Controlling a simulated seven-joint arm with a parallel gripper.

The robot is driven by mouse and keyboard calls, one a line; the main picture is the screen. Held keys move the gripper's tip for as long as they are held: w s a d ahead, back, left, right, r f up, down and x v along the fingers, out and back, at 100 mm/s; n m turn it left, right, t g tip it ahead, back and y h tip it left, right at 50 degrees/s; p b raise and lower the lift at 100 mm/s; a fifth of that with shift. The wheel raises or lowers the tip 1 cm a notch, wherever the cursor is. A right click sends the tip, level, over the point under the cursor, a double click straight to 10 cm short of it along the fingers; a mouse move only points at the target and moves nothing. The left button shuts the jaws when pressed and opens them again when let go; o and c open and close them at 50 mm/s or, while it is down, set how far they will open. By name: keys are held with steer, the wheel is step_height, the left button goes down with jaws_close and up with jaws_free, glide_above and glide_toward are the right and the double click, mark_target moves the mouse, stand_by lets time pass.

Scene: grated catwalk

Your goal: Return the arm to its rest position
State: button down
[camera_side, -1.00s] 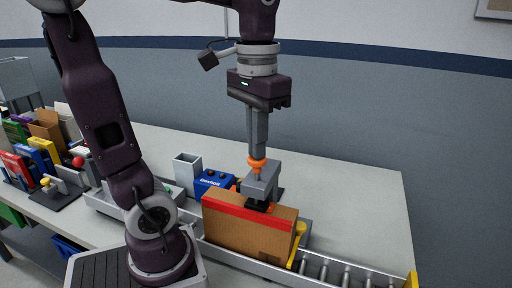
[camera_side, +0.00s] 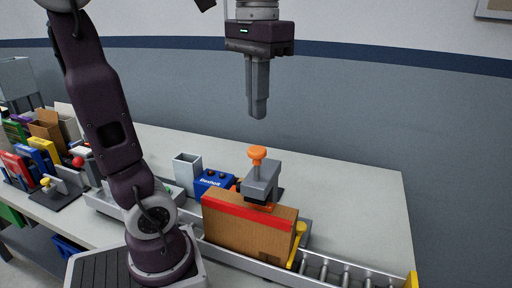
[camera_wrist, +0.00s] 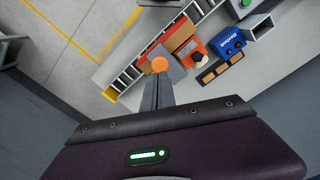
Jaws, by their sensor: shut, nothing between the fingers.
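My gripper (camera_side: 258,112) is shut and empty, pointing straight down. It hangs well above the grey stamping device with an orange knob (camera_side: 257,154), with a clear gap between them. The device stands behind a cardboard box with red tape (camera_side: 248,226), its head reaching over the box's top edge. In the wrist view my shut fingers (camera_wrist: 157,95) show just below the orange knob (camera_wrist: 159,64) in the picture. My arm is raised over the table.
The box stands on a roller conveyor (camera_side: 340,272) along the table's front. A blue box (camera_side: 212,182) and a grey open container (camera_side: 187,167) stand left of it. Several cartons crowd the far left. The table's right part (camera_side: 360,190) is clear.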

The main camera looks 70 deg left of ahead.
steer(key=shift+r, duration=0.8)
steer(key=s+d+f+m+t, duration=0.1)
steer(key=s+d+f+t, duration=0.1)
steer(key=f, duration=0.4)
steer(key=s+d+f+m+t, duration=0.2)
steer(key=s+d+f+t, duration=0.1)
steer(key=f, duration=0.4)
steer(key=shift+s+t, duration=0.3)
steer(key=shift+s, duration=0.1)
